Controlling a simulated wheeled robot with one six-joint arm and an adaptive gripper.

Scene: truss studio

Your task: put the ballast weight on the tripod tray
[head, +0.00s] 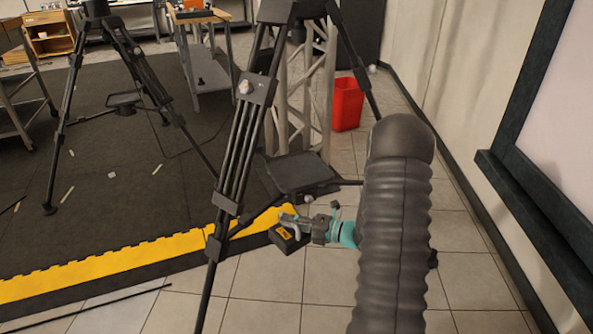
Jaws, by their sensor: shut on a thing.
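The ballast weight (283,239) is a dark block with a yellow label. My gripper (290,222) is shut on it, in the head view just below the middle. The tripod tray (298,170) is a dark flat plate between the legs of the near tripod (245,135). It looks empty. The weight shows below and slightly left of the tray in the picture, apart from it. My gripper hides the upper part of the weight.
A near tripod leg passes just left of the weight. A truss column (308,95) and a red bin (347,104) stand behind the tray. A second tripod with its own tray (124,99) stands at left on the dark mat. A wall runs along the right.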

